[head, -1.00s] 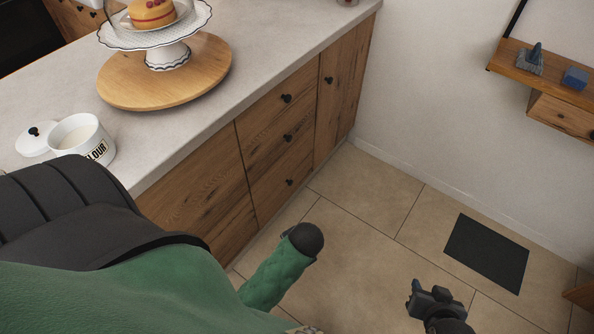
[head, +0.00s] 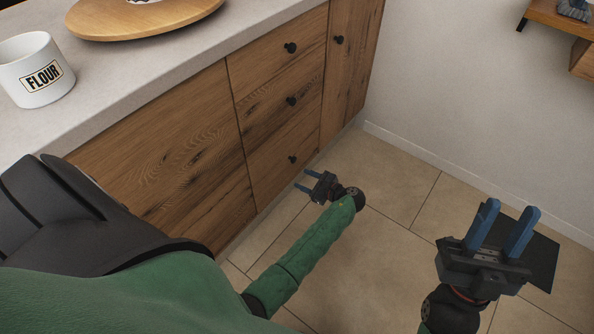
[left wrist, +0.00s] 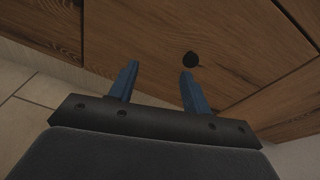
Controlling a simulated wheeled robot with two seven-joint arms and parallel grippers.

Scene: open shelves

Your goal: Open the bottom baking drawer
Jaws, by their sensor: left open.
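The bottom drawer (head: 268,178) is the lowest of three wooden drawers in the cabinet, and it is shut. Its round black knob (head: 292,159) sticks out from its front. My left gripper (head: 305,180) is open and empty, low in front of this drawer, with its fingers towards the cabinet. In the left wrist view a black knob (left wrist: 190,60) shows just beyond the fingertips, nearer the right finger; the open jaws (left wrist: 160,72) are not around it. My right gripper (head: 511,208) is open and empty above the floor at the right, its blue fingers pointing up.
The upper drawers and a tall door (head: 345,60) beside them are shut. A flour jar (head: 38,88) and a round wooden board (head: 120,28) stand on the counter (head: 130,85). A dark mat (head: 542,262) lies behind my right gripper. The tiled floor (head: 400,190) is otherwise clear.

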